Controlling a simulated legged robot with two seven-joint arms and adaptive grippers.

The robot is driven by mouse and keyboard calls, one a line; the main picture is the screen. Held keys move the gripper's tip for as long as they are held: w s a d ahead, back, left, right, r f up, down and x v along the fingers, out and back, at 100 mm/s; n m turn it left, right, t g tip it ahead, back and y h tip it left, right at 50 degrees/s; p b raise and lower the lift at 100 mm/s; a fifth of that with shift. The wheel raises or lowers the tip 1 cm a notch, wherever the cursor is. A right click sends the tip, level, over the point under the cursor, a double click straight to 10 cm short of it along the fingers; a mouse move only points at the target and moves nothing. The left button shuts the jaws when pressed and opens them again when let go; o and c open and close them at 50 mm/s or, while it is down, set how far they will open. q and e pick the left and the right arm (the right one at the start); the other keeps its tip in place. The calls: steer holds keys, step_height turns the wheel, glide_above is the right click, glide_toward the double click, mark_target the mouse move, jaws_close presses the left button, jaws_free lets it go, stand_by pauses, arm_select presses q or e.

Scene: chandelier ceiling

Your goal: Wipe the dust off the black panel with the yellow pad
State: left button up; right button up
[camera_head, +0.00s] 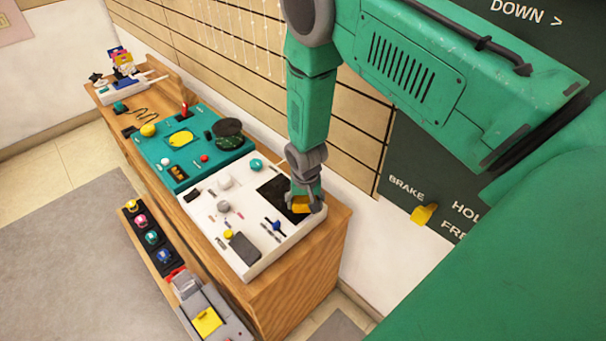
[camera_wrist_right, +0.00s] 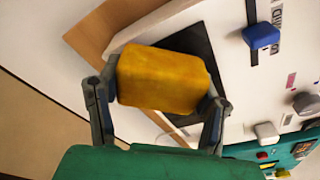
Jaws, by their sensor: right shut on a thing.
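The yellow pad (camera_head: 300,205) is held between the fingers of my right gripper (camera_head: 304,199), over the right part of the black panel (camera_head: 272,188). The panel is a dark rectangle set in the white board. In the right wrist view the pad (camera_wrist_right: 162,80) sits between both fingers and hides much of the panel (camera_wrist_right: 203,45). I cannot tell whether the pad touches the panel. Dust cannot be made out. My left gripper is not in view.
The white board (camera_head: 248,266) carries several knobs, switches and a dark grey block (camera_head: 244,249). A teal board (camera_head: 170,182) with a dark round object (camera_head: 228,133) lies beyond it on the wooden counter (camera_head: 302,275). A slatted wall stands close behind.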

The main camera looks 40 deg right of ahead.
mark_target(301, 197)
steer(key=shift+w+a+r+p, duration=0.15)
steer(key=shift+r+p, duration=0.15)
steer(key=shift+r, duration=0.25)
steer(key=shift+w+a+r+p, duration=0.15)
steer(key=shift+r+p, duration=0.1)
steer(key=shift+r, duration=0.25)
steer(key=shift+a+r+p, duration=0.1)
steer(key=shift+r+p, duration=0.5)
steer(key=shift+r, duration=0.25)
steer(key=shift+s+r+p, duration=0.1)
steer(key=shift+r+p, duration=0.45)
steer(key=shift+r, duration=0.2)
steer(key=shift+d+r+p, duration=0.3)
steer(key=shift+r+p, duration=0.15)
steer(key=shift+r, duration=0.05)
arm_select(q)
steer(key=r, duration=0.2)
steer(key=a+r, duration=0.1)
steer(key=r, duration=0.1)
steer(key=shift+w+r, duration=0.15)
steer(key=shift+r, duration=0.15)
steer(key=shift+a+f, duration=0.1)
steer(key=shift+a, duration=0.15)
arm_select(e)
steer(key=shift+a, duration=0.25)
